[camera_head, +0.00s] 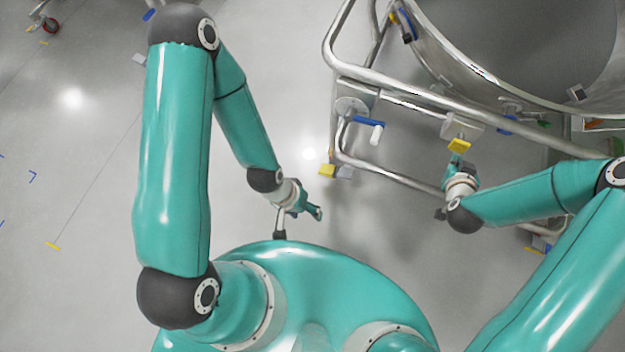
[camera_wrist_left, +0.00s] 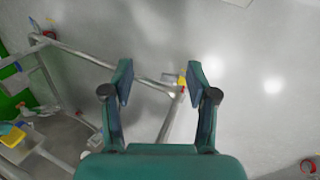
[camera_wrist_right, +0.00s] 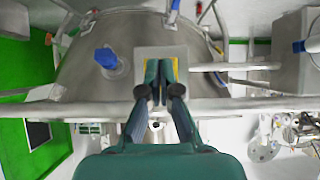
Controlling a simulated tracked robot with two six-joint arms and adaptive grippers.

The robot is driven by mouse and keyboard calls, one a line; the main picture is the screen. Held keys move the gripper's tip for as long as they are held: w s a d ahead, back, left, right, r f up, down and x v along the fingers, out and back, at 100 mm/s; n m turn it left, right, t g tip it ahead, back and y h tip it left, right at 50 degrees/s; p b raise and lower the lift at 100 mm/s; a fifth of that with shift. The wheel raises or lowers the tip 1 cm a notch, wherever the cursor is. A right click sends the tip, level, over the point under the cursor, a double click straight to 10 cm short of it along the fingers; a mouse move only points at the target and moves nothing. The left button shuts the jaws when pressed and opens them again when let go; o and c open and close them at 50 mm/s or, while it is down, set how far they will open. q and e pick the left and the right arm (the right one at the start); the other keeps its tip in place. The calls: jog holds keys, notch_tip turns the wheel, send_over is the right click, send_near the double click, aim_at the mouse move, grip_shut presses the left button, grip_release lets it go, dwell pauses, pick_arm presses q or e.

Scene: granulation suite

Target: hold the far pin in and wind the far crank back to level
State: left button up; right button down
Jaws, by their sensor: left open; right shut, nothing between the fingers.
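The far crank (camera_head: 368,121) has a blue arm and a white grip and sits on a round mount on the steel frame. In the head view its arm points right; its tilt is hard to judge from above. The yellow far pin (camera_head: 459,145) is on a grey plate to its right. My right gripper (camera_head: 457,159) is shut and empty, its fingertips right at the yellow pin. In the right wrist view the closed fingertips (camera_wrist_right: 159,84) cover most of the yellow; how deep the pin sits is hidden. My left gripper (camera_head: 316,213) is open and empty, below left of the crank.
A steel tube frame (camera_head: 400,178) surrounds a large round vessel (camera_head: 480,75). A yellow-marked frame foot (camera_head: 328,171) stands between the left gripper and the crank. A blue fitting (camera_wrist_right: 107,59) is on the vessel.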

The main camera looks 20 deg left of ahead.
aim_at(375, 140)
pick_arm(q)
jog(key=w+a+r+n+t+y, duration=0.1)
jog(key=w+a+n+t+y, duration=0.25)
jog(key=w+n, duration=0.45)
jog(key=w+a+r+n+t+y, duration=0.1)
jog(key=w+a+n+t+y, duration=0.1)
jog(key=w+n+t, duration=0.6)
jog(key=s+d+r+n+h, duration=0.1)
jog(key=s+d+r+n, duration=0.15)
jog(key=d, duration=1.35)
jog(key=shift+m+t+h, duration=0.25)
jog(key=shift+t, duration=0.1)
jog(key=w, duration=1.2)
jog(key=shift+a, duration=0.15)
